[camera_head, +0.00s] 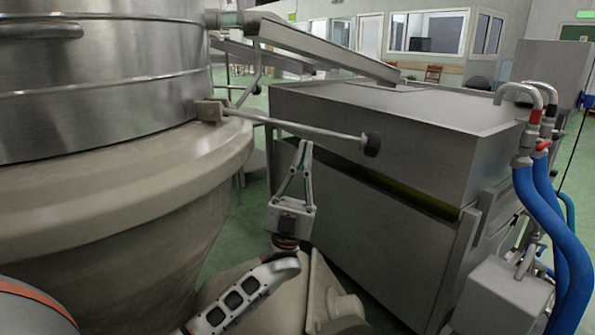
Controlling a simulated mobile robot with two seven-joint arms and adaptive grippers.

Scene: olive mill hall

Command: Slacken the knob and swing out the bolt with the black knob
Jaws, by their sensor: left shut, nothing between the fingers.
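The bolt (290,126) is a long thin metal rod. It runs from a bracket (210,111) on the side of the large steel drum out to the right, sloping slightly down in the picture. The black knob (371,145) is at its free right end, clear of the drum. My left gripper (304,150) points upward with its fingers shut and empty. Its tips are just below the middle of the rod, left of the knob; I cannot tell whether they touch it. My right gripper is not in view.
The steel drum (100,70) on a pale stone-like bowl (130,210) fills the left. A large grey metal tank (430,135) stands behind the knob. Blue hoses (545,215) and a grey box (505,295) are at the right. Green floor shows between bowl and tank.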

